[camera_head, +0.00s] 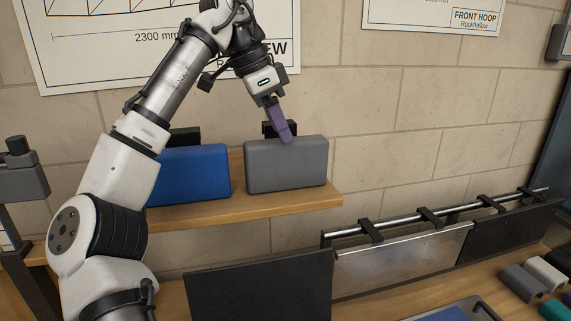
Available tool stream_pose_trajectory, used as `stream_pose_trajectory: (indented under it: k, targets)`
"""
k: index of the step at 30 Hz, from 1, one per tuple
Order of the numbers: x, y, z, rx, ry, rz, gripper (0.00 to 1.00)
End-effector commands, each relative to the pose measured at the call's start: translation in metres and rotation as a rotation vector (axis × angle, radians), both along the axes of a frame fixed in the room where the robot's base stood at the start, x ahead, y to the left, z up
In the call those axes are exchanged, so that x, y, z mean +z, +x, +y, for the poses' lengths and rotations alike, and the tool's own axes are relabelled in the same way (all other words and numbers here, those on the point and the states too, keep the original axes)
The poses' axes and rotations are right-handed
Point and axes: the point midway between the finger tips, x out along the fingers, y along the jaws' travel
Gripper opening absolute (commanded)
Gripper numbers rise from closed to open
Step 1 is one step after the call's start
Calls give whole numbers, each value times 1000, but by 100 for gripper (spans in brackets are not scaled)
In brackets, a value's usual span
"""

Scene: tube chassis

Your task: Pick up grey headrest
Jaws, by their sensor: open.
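The grey headrest (287,166) is a rounded grey block standing upright on a wooden shelf (318,200), near the shelf's right end. A dark bracket shows behind its top edge. My gripper (287,139) points down at the headrest's top edge, with a purple finger in front of the bracket. The jaws are open. The picture shows the finger nearly edge-on, and I cannot tell whether it touches the headrest. The second finger is hidden.
A blue headrest (189,174) stands just left of the grey one. Below the shelf are a dark panel (260,291), a metal panel (402,262) and a rail with black clamps. Coloured pads lie at the lower right. A block wall stands close behind the shelf.

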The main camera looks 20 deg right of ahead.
Motion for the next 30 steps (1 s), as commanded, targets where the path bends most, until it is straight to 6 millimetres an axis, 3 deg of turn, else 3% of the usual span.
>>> stream_pose_trajectory:
  k: [11,21,29,30]
  targets:
    - [-41,1,-13,-4,-2,2,44]
    - [-48,1,-15,0,-1,0,44]
    - [-47,1,-15,0,-1,0,10]
    - [-47,1,-15,-1,-1,0,9]
